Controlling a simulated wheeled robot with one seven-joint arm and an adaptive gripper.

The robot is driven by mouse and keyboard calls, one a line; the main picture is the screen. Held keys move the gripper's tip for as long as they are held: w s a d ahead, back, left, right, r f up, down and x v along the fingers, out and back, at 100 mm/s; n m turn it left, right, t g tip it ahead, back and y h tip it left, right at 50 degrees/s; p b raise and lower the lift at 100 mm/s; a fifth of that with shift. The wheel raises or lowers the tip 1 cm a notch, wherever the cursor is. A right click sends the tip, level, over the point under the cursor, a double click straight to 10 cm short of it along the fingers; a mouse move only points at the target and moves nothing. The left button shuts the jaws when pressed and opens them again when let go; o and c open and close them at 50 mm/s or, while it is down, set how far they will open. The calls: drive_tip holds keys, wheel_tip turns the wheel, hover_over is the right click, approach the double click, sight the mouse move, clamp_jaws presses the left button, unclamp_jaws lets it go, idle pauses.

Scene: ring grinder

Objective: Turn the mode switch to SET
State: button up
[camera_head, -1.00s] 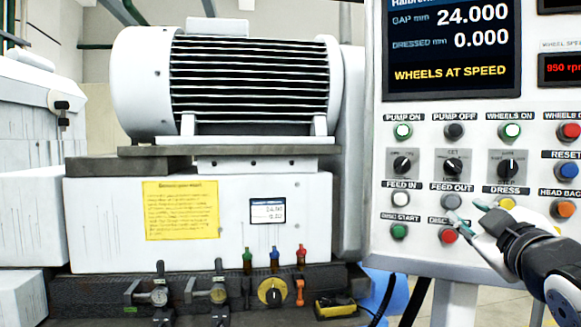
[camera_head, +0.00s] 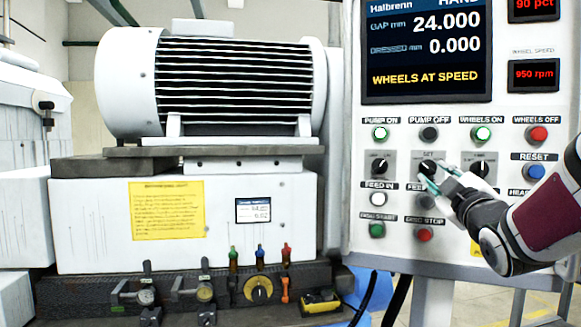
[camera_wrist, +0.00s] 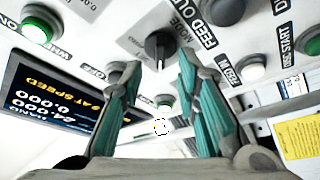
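The mode switch (camera_head: 428,167) is a black rotary knob in the middle of a row of three on the control panel, with a SET label above it. In the wrist view the knob (camera_wrist: 160,46) shows beside the printed word MODE. My gripper (camera_head: 434,175) is open, its teal-padded fingertips at the lower right of the knob in the head view. In the wrist view my gripper (camera_wrist: 159,68) has its fingers spread, with the knob in the gap beyond the tips. I cannot tell whether they touch it, nor exactly where its pointer is set.
Similar knobs sit at left (camera_head: 378,166) and right (camera_head: 481,168). A screen (camera_head: 427,50) above reads WHEELS AT SPEED. The grinder (camera_head: 235,85) stands left.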

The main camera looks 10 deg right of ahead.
sight(429, 168)
drive_tip(key=shift+x, duration=1.65)
clamp_jaws()
